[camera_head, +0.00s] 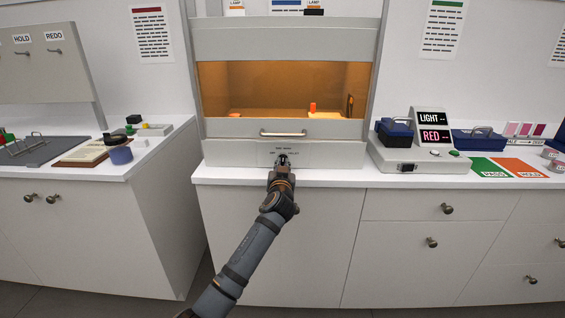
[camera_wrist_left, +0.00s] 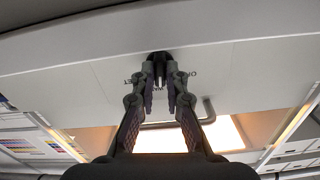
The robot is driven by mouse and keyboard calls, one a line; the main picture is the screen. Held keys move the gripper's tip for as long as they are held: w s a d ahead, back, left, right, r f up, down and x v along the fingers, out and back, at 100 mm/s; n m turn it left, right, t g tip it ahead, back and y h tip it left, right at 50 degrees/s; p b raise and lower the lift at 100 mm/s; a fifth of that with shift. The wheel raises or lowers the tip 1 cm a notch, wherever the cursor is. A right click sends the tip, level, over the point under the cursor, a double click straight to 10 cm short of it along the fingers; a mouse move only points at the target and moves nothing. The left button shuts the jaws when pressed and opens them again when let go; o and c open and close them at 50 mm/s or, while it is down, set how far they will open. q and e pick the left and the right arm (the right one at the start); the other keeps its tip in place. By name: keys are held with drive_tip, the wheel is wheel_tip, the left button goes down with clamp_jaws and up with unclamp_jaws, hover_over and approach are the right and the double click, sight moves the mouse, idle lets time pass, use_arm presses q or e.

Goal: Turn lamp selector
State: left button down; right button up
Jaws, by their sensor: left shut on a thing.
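The lamp selector (camera_wrist_left: 159,68) is a small dark knob on the pale front panel of the cabinet (camera_head: 225,155), under its sash handle. In the left wrist view it sits between the two fingertips, with printed lettering on both sides. My left gripper (camera_head: 282,160) reaches the panel from below and is shut on the knob; it also shows in the left wrist view (camera_wrist_left: 160,80). In the head view the gripper hides most of the knob, so its setting cannot be read. My right gripper is not in view.
The cabinet's sash handle (camera_head: 283,133) is just above my gripper. Behind the sash, the orange-lit chamber holds a small orange-red object (camera_head: 312,107). A LIGHT/RED display (camera_head: 433,126) stands on the right counter. A blue-grey jar (camera_head: 120,153) stands on the left counter.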

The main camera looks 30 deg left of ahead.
use_arm(q)
drive_tip(key=shift+r+m+p, duration=0.15)
drive_tip(key=shift+m+p, duration=0.3)
drive_tip(key=shift+m, duration=0.55)
drive_tip(key=m+p, duration=0.2)
drive_tip(key=m, duration=0.2)
drive_tip(key=shift+m+p, duration=1.1)
drive_tip(key=shift+m, duration=1.1)
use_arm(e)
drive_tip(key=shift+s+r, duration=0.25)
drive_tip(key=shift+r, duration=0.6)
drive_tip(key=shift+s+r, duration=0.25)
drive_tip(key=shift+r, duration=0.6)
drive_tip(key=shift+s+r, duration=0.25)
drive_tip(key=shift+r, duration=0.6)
use_arm(q)
drive_tip(key=c, duration=1.4)
unclamp_jaws()
